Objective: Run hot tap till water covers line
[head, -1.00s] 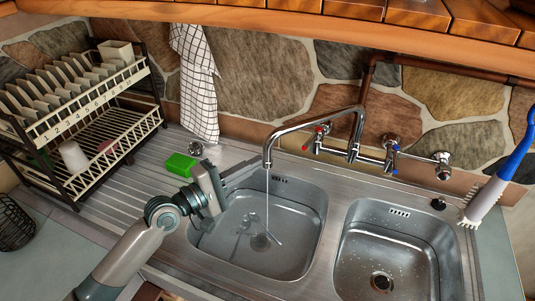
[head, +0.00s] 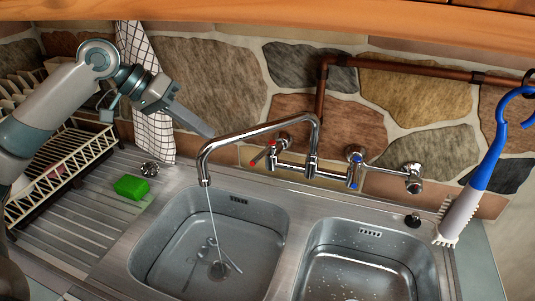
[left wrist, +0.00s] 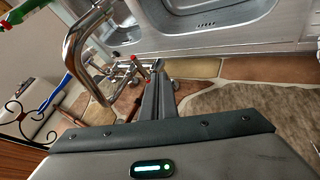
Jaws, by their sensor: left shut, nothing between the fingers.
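The hot tap's red-marked handle (head: 262,156) is on the wall mixer behind the left basin. It also shows in the left wrist view (left wrist: 133,60). A thin stream of water (head: 212,225) runs from the chrome spout (head: 204,178) into the left basin (head: 165,235). Shallow water seems to lie there over some metal cutlery (head: 222,250) near the drain. I cannot make out a line on the basin wall. My left gripper (head: 209,133) is shut and empty, raised in front of the stone wall, left of the red handle and apart from it. My right gripper is out of view.
The blue-marked cold handle (head: 355,168) is to the right. A hanging blue brush (head: 470,200) is at far right. A green sponge (head: 131,187), a checked towel (head: 152,120) and a dish rack (head: 75,165) are at left. The right basin (head: 325,262) is wet.

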